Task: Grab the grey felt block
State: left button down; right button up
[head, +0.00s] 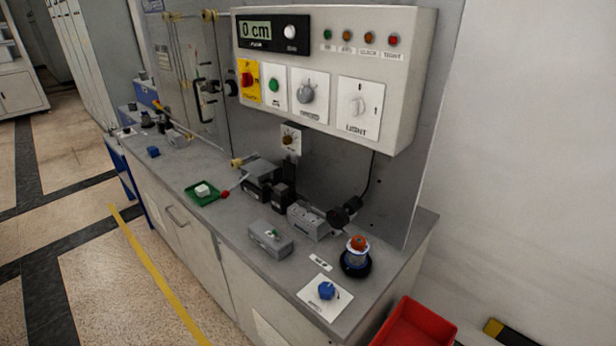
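A grey box-shaped block (271,242) sits on the bench, front of centre, with a small green piece on its top. A pale block (203,190) sits in a green tray (213,201) further left. I cannot tell from this view which thing, if either, is the grey felt block. Neither of my grippers is in view.
The grey bench top (236,218) runs along a panel with a control box (335,70). Dark and grey devices (262,175) stand behind the tray. An orange-topped item (357,255) and a blue knob (327,290) are at right. A red bin (415,325) stands beyond the bench end.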

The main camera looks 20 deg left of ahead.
aim_at(281, 190)
jog(key=k, duration=1.35)
jog(key=u, duration=0.55)
jog(key=i, duration=1.5)
jog(key=z, duration=0.8)
